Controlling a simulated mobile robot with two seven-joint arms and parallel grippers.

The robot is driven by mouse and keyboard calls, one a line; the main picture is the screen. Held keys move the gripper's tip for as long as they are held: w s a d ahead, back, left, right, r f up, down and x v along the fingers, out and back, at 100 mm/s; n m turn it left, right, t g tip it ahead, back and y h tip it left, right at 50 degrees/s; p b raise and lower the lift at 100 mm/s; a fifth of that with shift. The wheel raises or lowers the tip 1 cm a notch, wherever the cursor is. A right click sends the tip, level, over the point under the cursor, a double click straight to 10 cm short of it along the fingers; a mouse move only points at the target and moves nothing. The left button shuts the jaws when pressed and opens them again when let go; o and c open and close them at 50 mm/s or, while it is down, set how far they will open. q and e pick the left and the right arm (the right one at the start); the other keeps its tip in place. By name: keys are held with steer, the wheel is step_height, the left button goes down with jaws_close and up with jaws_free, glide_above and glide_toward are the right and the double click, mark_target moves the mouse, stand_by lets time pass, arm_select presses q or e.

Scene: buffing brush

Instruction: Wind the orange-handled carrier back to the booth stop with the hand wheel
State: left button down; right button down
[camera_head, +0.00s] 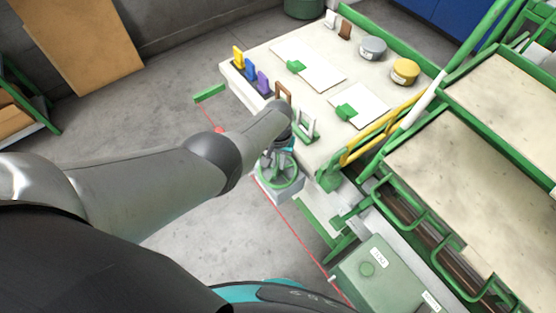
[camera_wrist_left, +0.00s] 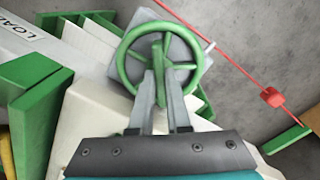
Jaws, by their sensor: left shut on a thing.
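In the left wrist view the wheel (camera_wrist_left: 198,62) fills the upper middle. My left gripper (camera_wrist_left: 159,78) reaches into the wheel and is shut on a green part of it near the hub; it cannot be told whether this is a spoke or a grip. In the head view my arm partly hides the gripper and wheel. A yellow-orange bar (camera_head: 376,138) runs by the bench's right edge; whether it belongs to the carrier cannot be told. My right gripper is not in view.
The white bench (camera_head: 325,98) carries coloured upright pieces, white sheets and two round tins (camera_head: 405,71). A red line with a red block (camera_wrist_left: 271,97) runs beside the wheel. A green box (camera_head: 378,280) stands at lower right. Bare floor lies at left.

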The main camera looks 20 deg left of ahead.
mark_target(278, 163)
arm_select(q)
steer(key=shift+d+n, duration=0.1)
steer(key=shift+n, duration=0.9)
steer(key=c, duration=0.9)
jaws_free()
steer(key=shift+r, duration=0.1)
steer(key=shift+r+p, duration=0.55)
steer(key=shift+p, duration=0.1)
steer(key=shift+r+p, duration=4.35)
steer(key=shift+r, duration=2.6)
